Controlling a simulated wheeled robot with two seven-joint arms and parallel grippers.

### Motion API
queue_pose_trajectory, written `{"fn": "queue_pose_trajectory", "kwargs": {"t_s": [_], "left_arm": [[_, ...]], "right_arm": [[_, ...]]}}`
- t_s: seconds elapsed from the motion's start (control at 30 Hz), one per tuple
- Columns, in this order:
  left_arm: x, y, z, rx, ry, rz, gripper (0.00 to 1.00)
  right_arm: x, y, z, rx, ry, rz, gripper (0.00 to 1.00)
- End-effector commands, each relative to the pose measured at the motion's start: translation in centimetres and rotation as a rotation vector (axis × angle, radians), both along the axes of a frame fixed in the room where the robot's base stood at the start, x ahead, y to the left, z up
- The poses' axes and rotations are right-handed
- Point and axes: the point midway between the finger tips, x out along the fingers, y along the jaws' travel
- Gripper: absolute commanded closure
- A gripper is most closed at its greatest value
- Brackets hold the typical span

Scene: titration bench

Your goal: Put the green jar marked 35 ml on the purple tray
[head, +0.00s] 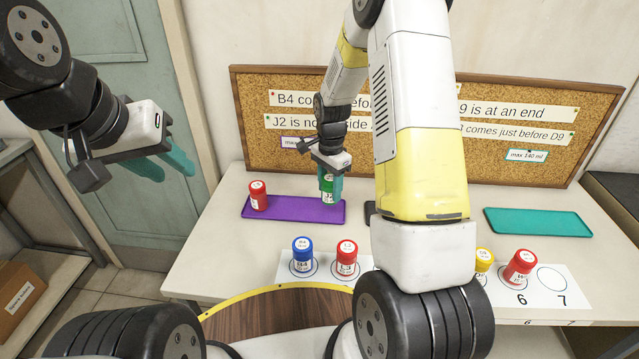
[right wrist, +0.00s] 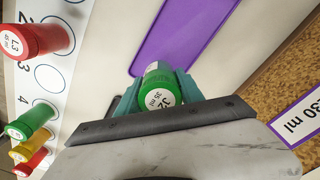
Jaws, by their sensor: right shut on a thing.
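The green jar (head: 326,186) is shut in my right gripper (head: 330,178), upright between its teal fingers. In the right wrist view the jar (right wrist: 158,96) shows its lid label, which seems to read J2 and 35 ml. In the head view the jar overlaps the right part of the purple tray (head: 290,209); whether it touches the tray cannot be told. In the right wrist view the tray (right wrist: 190,35) lies just beyond the jar. A red jar (head: 258,196) stands on the tray's left end. My left gripper (head: 183,172) is open and empty, left of the table.
A blue jar (head: 302,257) and a red jar (head: 346,260) stand on the numbered strip, with a yellow jar (head: 484,260) and another red jar (head: 520,266) at right. A second green jar (right wrist: 30,122) shows there too. A teal tray (head: 538,222) is empty. My right arm hides the middle.

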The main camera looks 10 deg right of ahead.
Motion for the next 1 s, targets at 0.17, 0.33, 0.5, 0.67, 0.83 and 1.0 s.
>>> {"fn": "queue_pose_trajectory", "kwargs": {"t_s": [0.17, 0.33, 0.5, 0.67, 0.83, 1.0], "left_arm": [[0.0, 0.0, 0.0, 0.0, 0.0, 0.0, 0.64], [0.0, 0.0, 0.0, 0.0, 0.0, 0.0, 0.64], [0.0, 0.0, 0.0, 0.0, 0.0, 0.0, 0.64], [0.0, 0.0, 0.0, 0.0, 0.0, 0.0, 0.64], [0.0, 0.0, 0.0, 0.0, 0.0, 0.0, 0.64], [0.0, 0.0, 0.0, 0.0, 0.0, 0.0, 0.64]], "right_arm": [[-0.1, 0.0, -1.6, 0.001, 0.002, 0.001, 0.96], [0.0, 0.0, -3.8, 0.001, 0.0, 0.002, 0.96], [0.0, 0.0, -3.9, 0.0, -0.002, 0.002, 0.96], [0.0, 0.1, -4.2, 0.0, -0.001, 0.002, 0.96], [0.0, 0.0, -4.2, 0.0, -0.001, 0.002, 0.34], [0.0, 0.0, -4.2, 0.0, -0.001, 0.002, 0.34]]}}
